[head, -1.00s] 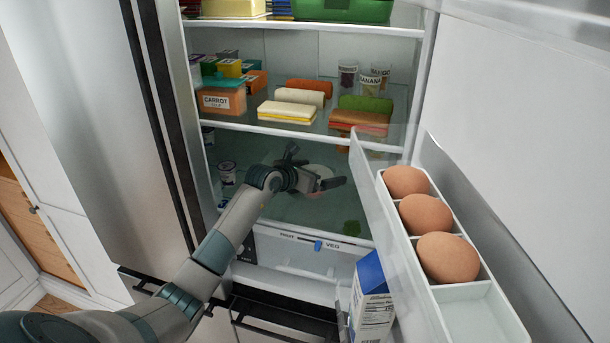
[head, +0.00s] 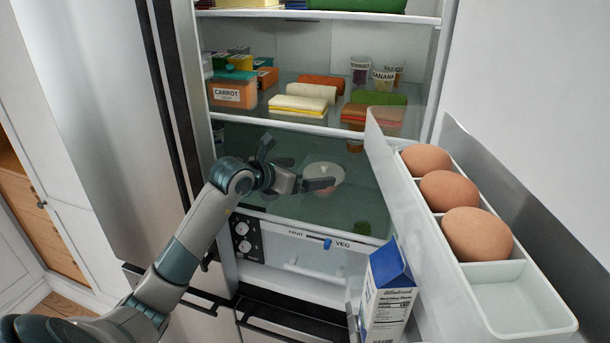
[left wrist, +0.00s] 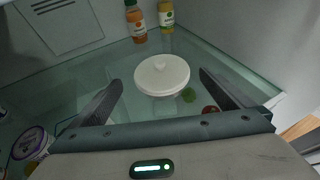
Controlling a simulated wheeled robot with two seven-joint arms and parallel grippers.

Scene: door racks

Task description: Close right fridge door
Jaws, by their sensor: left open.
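The right fridge door (head: 590,215) stands open on the right of the head view. Its inner shelf holds a white egg tray (head: 505,288) with brown eggs (head: 448,192). A blue and white milk carton (head: 388,290) stands lower in the door. My left gripper (head: 290,165) is open and empty in front of or just inside the lower fridge compartment, apart from the door. In the left wrist view its fingers are spread, with a white round lidded dish (left wrist: 162,75) on the glass shelf beyond them. My right gripper is not in view.
The left fridge door (head: 95,110) is along the left of the opening. Shelves above hold a carrot box (head: 228,94), sandwiches (head: 300,101) and cups (head: 383,79). Bottles (left wrist: 137,22) stand at the back of the glass shelf. A drawer (head: 310,257) lies below.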

